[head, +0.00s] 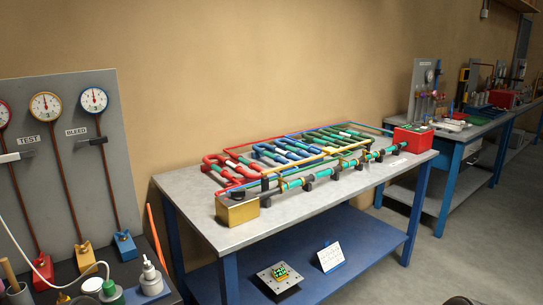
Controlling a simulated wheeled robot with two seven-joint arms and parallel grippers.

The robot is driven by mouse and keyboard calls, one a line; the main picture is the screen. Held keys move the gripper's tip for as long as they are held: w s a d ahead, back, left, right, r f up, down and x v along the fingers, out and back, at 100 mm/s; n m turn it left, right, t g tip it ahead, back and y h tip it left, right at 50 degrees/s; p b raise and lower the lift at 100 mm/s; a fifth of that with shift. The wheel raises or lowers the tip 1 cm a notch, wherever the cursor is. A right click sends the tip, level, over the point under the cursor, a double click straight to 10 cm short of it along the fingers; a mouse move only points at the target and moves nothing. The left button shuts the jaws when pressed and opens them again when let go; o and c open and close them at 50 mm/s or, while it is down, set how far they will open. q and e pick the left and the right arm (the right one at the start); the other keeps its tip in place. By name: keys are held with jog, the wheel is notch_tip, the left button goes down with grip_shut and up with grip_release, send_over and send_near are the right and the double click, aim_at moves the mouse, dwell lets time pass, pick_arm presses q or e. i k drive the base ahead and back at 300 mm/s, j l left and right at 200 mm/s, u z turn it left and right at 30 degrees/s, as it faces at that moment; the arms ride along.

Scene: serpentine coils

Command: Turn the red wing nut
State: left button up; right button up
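A small red fitting (42,271) stands at the foot of the red gauge's line, at the lower left of the head view. No other wing nut shows clearly. Matching yellow (86,259) and blue (125,246) fittings stand to its right.
A grey gauge panel (60,120) stands behind the fittings. Bottles, including a white one (150,278), and a thin white tube crowd the bench in front. To the right, a blue-legged table (190,190) carries coloured pipe coils. Floor shows at the right.

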aim_at(39, 260)
jog(key=u, duration=1)
